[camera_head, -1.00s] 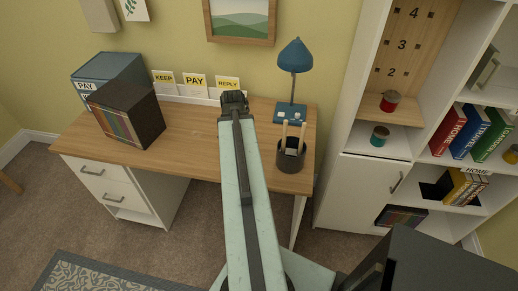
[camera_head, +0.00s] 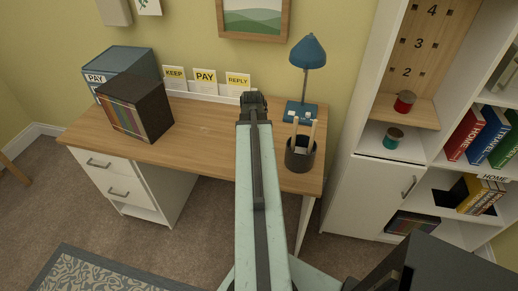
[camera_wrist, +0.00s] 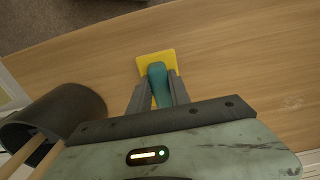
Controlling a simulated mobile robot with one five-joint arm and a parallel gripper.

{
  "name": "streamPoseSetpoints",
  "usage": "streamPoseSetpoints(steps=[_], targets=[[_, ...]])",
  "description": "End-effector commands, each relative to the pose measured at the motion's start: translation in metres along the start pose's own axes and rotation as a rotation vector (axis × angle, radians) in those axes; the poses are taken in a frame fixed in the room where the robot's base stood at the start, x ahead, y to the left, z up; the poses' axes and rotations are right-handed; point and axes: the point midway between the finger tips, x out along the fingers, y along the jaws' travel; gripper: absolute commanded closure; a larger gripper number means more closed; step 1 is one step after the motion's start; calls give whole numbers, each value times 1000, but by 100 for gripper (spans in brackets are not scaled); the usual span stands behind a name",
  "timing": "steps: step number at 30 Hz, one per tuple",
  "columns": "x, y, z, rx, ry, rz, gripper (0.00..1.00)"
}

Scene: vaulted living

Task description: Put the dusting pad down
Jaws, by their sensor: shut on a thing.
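The dusting pad (camera_wrist: 155,62) shows in the wrist view as a yellow square pad with a teal handle. My gripper (camera_wrist: 158,92) is shut on the teal handle, with one dark finger on each side. The pad is over the wooden desk top (camera_wrist: 235,65); I cannot tell whether it touches the wood. In the head view my gripper (camera_head: 252,100) is over the back part of the desk (camera_head: 200,128), and my arm hides the pad there.
A dark pen cup (camera_head: 300,155) with light sticks stands right of my arm and shows close by in the wrist view (camera_wrist: 75,105). A blue lamp (camera_head: 307,60) stands behind it. Card signs (camera_head: 204,82) line the back. Box files (camera_head: 135,105) stand left. The desk's middle is clear.

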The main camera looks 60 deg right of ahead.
Motion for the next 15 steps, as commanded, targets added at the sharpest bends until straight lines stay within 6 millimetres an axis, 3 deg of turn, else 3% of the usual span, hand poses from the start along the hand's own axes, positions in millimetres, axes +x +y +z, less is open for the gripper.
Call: streamPoseSetpoints(steps=[4, 5, 6, 15], targets=[[5, 1, 0, 1, 0, 0, 100], [3, 1, 0, 1, 0, 0, 68], [3, 1, 0, 1, 0, 0, 57], [1, 1, -1, 2, 0, 0, 55]])
